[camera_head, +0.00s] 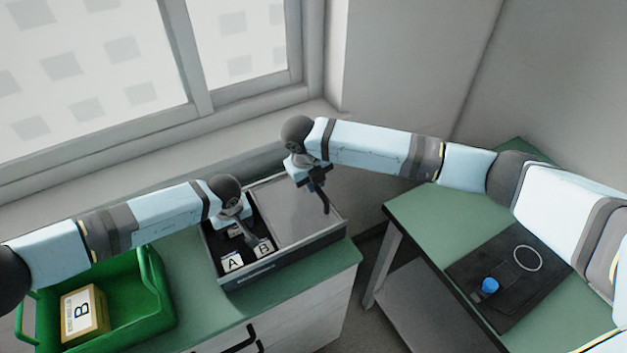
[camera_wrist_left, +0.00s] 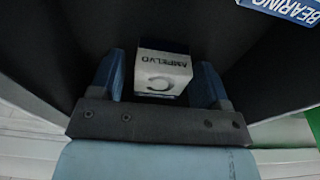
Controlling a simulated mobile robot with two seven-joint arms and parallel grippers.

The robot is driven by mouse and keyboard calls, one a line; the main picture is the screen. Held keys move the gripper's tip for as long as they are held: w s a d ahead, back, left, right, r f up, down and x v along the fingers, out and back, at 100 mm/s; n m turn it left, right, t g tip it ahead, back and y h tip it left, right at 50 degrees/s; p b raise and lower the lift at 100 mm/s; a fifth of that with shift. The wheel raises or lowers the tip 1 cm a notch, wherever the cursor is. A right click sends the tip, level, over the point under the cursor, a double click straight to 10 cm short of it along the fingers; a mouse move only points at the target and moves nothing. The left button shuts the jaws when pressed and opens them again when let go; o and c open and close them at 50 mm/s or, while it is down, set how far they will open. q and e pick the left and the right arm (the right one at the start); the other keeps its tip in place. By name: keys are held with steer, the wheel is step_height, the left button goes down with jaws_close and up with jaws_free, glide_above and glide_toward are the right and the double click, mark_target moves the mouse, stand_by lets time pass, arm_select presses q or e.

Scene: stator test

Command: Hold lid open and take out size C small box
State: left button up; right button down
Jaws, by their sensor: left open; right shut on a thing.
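The dark case (camera_head: 300,243) stands on the green counter, its left part open and its right part covered by a grey lid (camera_head: 290,212). Inside the open part are small white boxes marked A (camera_head: 232,262) and B (camera_head: 263,249). The size C small box (camera_wrist_left: 163,72) sits between the two blue fingers of my open left gripper (camera_wrist_left: 160,72), with a narrow gap at each side. In the head view my left gripper (camera_head: 238,218) reaches down into the open part. My right gripper (camera_head: 322,195) is shut at the lid; its exact grip is too small to see.
A blue label reading BEARING (camera_wrist_left: 288,8) shows in the left wrist view. Right, across a gap, a green table holds a black mat (camera_head: 470,265) with a blue part (camera_head: 489,286) and a ring.

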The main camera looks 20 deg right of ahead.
arm_select(q)
steer(key=c, duration=0.7)
steer(key=a+r, duration=0.2)
steer(key=r, duration=0.4)
steer(key=s+a+r, duration=0.1)
steer(key=a+r, duration=0.2)
steer(key=r, duration=0.4)
steer(key=shift+r, duration=0.15)
steer(key=shift+d, duration=0.1)
